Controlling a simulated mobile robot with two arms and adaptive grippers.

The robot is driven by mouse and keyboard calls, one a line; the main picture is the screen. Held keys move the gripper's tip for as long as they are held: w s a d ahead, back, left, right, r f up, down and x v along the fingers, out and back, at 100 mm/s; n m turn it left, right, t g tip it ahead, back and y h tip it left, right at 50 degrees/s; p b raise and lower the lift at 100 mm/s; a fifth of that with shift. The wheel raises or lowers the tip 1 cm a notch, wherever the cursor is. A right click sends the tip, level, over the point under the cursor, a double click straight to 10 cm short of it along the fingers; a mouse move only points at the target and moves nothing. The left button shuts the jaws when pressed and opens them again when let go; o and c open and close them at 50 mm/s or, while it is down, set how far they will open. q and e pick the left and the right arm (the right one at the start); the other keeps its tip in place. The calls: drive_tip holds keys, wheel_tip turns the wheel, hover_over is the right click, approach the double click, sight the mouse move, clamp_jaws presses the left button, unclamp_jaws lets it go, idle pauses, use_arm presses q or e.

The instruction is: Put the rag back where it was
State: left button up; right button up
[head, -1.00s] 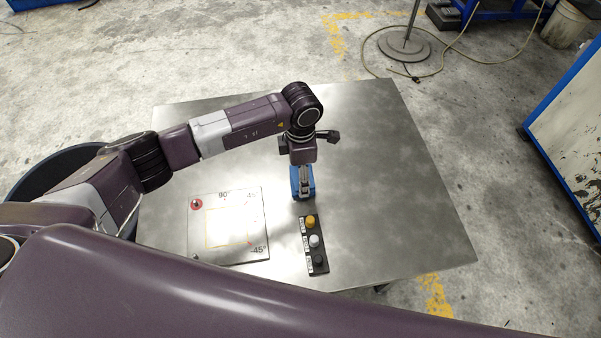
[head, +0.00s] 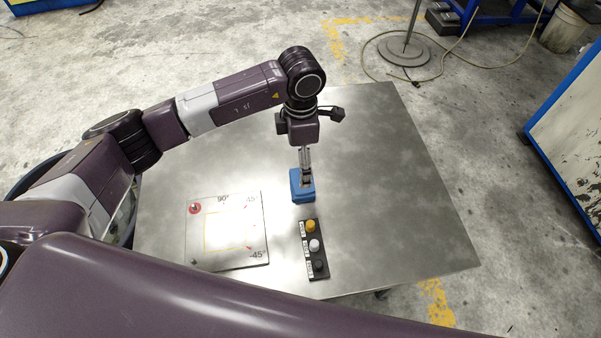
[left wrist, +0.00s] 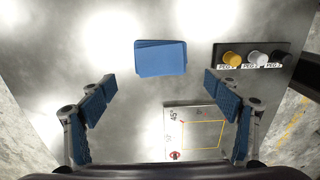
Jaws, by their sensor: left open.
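The blue folded rag (head: 302,195) lies on the bare metal table (head: 400,190), just behind the peg strip. In the left wrist view the rag (left wrist: 161,58) is a neat flat rectangle with slightly offset layers, lying ahead of the fingers. My left gripper (head: 306,180) is above the rag in the head view, pointing down. In the left wrist view its blue-padded fingers (left wrist: 160,80) are spread wide with nothing between them. The rag is apart from both fingers there. My right gripper is in neither view.
A dark strip (head: 314,248) with yellow, white and black pegs stands in front of the rag. A pale angle-marked plate (head: 228,256) with a red button (head: 194,208) lies to its left. The table's right half is clear.

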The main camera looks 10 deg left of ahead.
use_arm(q)
drive_tip(key=shift+r, duration=2.1)
